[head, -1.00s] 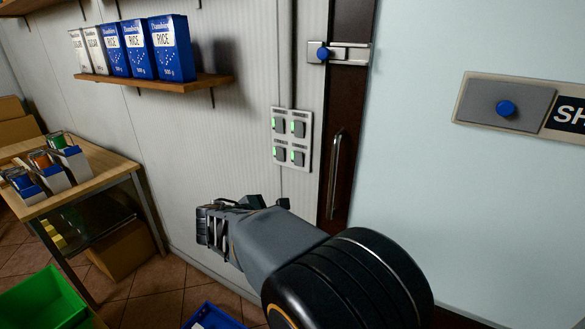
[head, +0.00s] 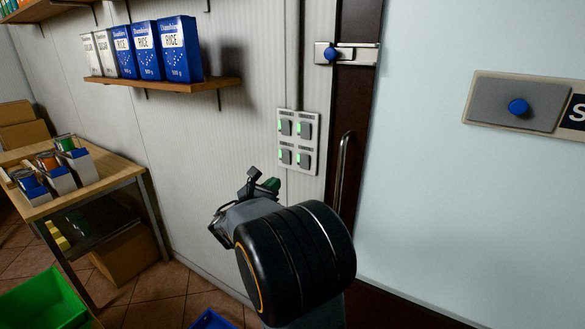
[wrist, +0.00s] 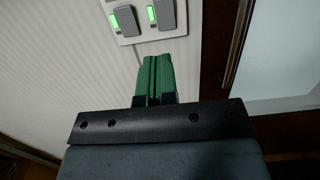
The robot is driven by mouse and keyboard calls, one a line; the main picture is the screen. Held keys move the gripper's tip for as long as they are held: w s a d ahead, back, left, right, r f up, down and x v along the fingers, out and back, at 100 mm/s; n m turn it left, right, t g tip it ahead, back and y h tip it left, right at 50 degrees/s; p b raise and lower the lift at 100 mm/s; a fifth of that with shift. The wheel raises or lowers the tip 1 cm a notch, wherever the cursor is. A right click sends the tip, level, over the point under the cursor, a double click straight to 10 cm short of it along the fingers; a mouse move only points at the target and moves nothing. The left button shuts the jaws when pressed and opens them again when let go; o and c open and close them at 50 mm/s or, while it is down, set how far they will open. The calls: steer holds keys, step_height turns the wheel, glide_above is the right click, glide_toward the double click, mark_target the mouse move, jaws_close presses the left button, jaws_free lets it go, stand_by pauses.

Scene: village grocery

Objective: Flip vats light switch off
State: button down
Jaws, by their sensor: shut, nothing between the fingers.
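The switch panel (head: 298,142) is a pale plate on the ribbed wall with grey rocker switches in two rows, each with a green light beside it. Its labels are too small to read, so I cannot tell which switch is the vats light. In the wrist view the two lower switches, left (wrist: 125,20) and right (wrist: 162,13), show with their green lights lit. My gripper (head: 272,184) is below and left of the panel in the head view. Its green fingers (wrist: 158,62) are together and empty, pointing at the plate's lower edge; I cannot tell if they touch it.
A dark door frame with a vertical handle (head: 342,170) stands just right of the panel, below a latch (head: 346,54). A shelf (head: 190,86) with rice boxes is upper left. A wooden table (head: 105,178) stands at left, a green crate (head: 45,302) below.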

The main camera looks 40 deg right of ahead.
mark_target(302, 158)
steer(key=p+x, duration=0.2)
steer(key=x, duration=1.1)
steer(key=shift+w+d+r+p, duration=0.1)
steer(key=shift+d+p, duration=0.2)
steer(key=shift+d, duration=0.1)
